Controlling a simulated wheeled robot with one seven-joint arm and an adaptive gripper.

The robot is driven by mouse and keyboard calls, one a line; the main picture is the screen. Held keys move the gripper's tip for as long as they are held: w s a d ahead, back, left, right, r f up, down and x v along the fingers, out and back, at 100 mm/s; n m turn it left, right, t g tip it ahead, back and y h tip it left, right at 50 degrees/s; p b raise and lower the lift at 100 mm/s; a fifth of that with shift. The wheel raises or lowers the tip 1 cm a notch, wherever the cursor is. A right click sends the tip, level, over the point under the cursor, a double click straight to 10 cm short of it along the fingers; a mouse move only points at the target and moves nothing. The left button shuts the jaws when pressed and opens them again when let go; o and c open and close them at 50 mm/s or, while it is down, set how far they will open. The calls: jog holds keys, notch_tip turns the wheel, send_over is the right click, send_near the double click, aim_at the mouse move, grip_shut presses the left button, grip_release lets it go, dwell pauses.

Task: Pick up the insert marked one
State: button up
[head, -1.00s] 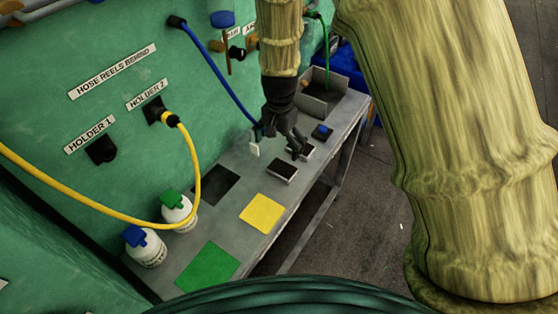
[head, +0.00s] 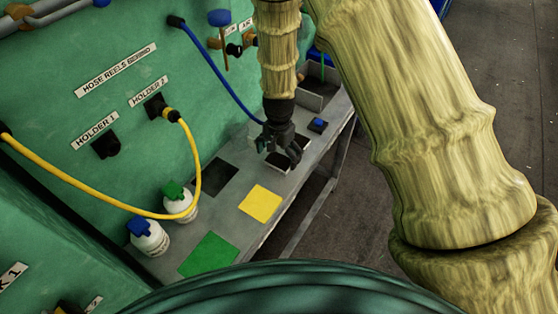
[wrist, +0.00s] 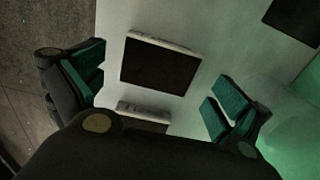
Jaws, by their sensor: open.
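Two pale block inserts with dark tops lie on the grey bench. In the wrist view the nearer-to-centre insert (wrist: 160,65) is in full sight, and a second insert (wrist: 143,112) is partly hidden behind my gripper's body. I cannot read a number on either, so I cannot tell which is marked one. My gripper (wrist: 155,83) is open and empty, its green-padded fingers spread to either side of the inserts. In the head view my gripper (head: 281,153) points down above an insert (head: 276,164), covering part of it.
The bench (head: 232,205) also carries a black square (head: 214,177), a yellow square (head: 261,204) and a green square (head: 210,254). Two capped white bottles (head: 150,240) stand by the green wall. A small blue-topped block (head: 318,124) lies farther back, near a grey tray (head: 312,102).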

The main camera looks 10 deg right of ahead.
jog(key=shift+s+f+p, duration=0.15)
jog(key=shift+f+p, duration=0.15)
jog(key=shift+f, duration=0.85)
jog(key=c, duration=1.3)
